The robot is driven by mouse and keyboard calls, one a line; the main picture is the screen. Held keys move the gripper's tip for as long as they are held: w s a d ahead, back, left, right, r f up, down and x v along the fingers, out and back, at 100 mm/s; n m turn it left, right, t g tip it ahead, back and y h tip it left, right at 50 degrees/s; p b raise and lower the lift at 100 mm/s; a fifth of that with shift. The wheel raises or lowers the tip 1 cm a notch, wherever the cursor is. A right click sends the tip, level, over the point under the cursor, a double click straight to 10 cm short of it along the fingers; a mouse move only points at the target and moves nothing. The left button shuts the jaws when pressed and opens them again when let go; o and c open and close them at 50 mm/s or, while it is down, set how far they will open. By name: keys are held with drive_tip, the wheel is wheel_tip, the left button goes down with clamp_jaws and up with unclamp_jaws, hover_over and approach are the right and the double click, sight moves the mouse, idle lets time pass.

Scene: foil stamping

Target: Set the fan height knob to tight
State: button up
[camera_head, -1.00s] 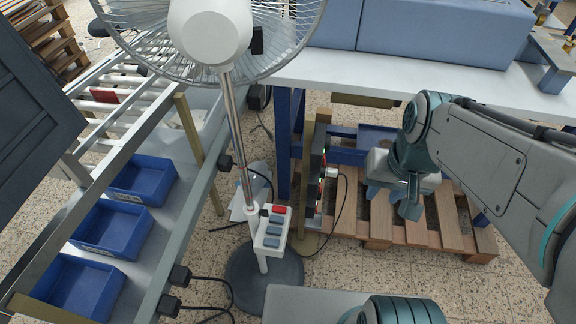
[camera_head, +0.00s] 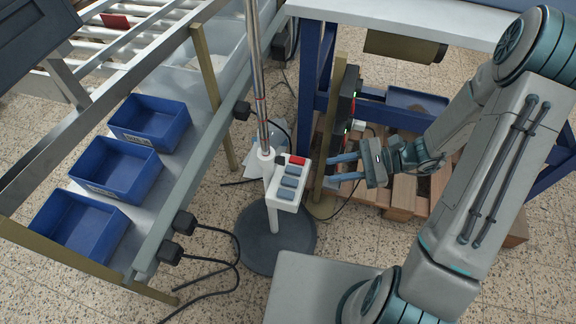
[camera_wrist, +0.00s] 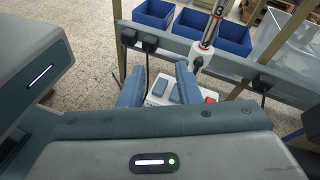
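The fan's metal pole (camera_head: 257,75) rises from a round dark base (camera_head: 277,244); the fan head is out of view. A small black part that looks like the height knob (camera_head: 280,160) sits beside the white collar (camera_head: 263,160); its setting is too small to read. A white control box (camera_head: 287,188) with one red and several blue-grey buttons is next to it. My gripper (camera_head: 329,169) is open and empty, to the right of the box and apart from it, pointing left. In the wrist view, the control box (camera_wrist: 160,88) shows beyond and between my open fingers (camera_wrist: 158,80).
A conveyor frame (camera_head: 190,140) with blue bins (camera_head: 117,170) stands left. Black plugs and cables (camera_head: 212,238) hang near the floor. A yellow-brown post (camera_head: 326,150) stands just behind my fingers. A white-topped bench (camera_head: 400,25) and a wooden pallet (camera_head: 402,192) are behind my arm.

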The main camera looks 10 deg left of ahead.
drive_tip(key=w+f+m+t+y+b, duration=0.2)
drive_tip(key=w+f+m+t+y, duration=0.15)
drive_tip(key=f+m+t, duration=0.35)
drive_tip(key=n+g+b, duration=0.1)
drive_tip(key=g, duration=0.1)
approach(280, 160)
drive_tip(key=a, duration=0.5)
drive_tip(key=w+a, duration=0.1)
drive_tip(key=a, duration=0.2)
drive_tip(key=shift+w+f, duration=0.1)
drive_tip(key=shift+f, duration=0.1)
clamp_jaws()
